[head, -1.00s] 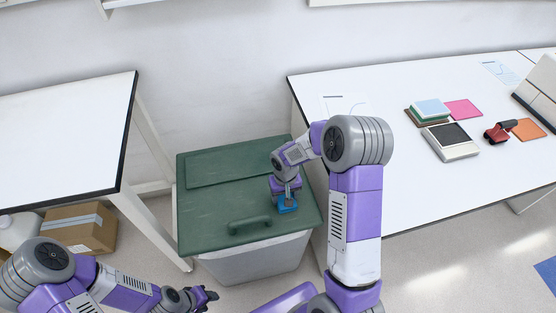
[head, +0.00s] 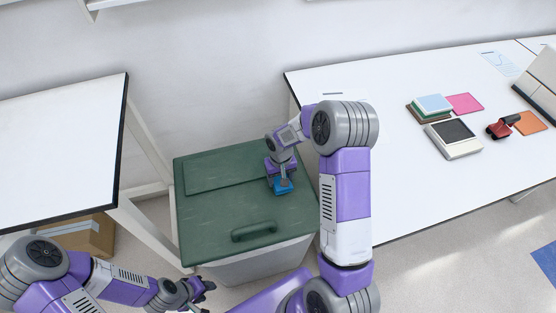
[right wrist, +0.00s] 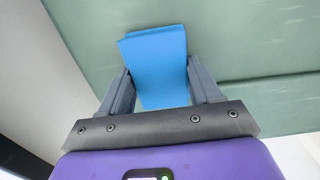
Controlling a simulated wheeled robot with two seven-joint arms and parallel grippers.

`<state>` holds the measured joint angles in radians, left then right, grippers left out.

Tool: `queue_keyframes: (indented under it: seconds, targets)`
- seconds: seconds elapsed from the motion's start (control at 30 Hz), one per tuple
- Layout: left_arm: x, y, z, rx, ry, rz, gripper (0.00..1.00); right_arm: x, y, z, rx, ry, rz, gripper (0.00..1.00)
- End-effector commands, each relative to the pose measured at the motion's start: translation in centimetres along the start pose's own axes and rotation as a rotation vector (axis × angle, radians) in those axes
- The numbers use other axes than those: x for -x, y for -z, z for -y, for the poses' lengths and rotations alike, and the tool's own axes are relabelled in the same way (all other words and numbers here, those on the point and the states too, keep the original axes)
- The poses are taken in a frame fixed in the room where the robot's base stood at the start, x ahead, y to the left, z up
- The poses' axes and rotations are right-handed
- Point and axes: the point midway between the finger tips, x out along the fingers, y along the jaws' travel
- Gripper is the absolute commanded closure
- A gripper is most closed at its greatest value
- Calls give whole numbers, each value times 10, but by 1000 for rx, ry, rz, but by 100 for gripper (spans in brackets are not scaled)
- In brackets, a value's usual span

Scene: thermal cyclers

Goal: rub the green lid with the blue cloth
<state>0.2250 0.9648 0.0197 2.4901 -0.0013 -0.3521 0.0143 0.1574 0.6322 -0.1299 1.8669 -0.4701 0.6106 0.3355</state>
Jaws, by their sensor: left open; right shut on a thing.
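The green lid (head: 215,215) covers a grey bin (head: 262,266) between the two tables and has a handle near its front edge. My right gripper (head: 281,181) is over the right part of the lid, shut on the blue cloth (head: 284,188). In the right wrist view the blue cloth (right wrist: 156,62) sits as a folded block between the two fingers, with the green lid (right wrist: 235,45) behind it. The cloth looks to be at the lid's surface; I cannot tell for sure whether it touches. My left gripper (head: 205,291) is open and empty, low in front of the bin.
A white table (head: 55,150) stands on the left, with a cardboard box (head: 90,238) under it. The right table (head: 420,190) bears a grey device (head: 453,139), stacked books (head: 432,104), a pink pad (head: 465,103) and a red-and-black tool (head: 503,127). Its front part is clear.

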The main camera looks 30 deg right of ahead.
Motion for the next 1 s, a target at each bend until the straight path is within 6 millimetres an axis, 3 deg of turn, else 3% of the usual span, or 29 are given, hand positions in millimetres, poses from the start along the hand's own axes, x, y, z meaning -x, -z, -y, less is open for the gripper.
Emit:
queue_keyframes:
  seconds: [0.03,0.07,0.6,1.0]
  targets:
    - [8,0,-3,0,0,0,57,21,2,1,0,2,-9,62]
    - [10,-1,-4,0,0,0,57,28,1,1,0,2,-9,62]
    - [44,-2,-16,0,0,0,57,73,1,2,4,1,-5,62]
    - [48,-2,-18,0,0,0,57,80,1,3,5,1,-4,62]
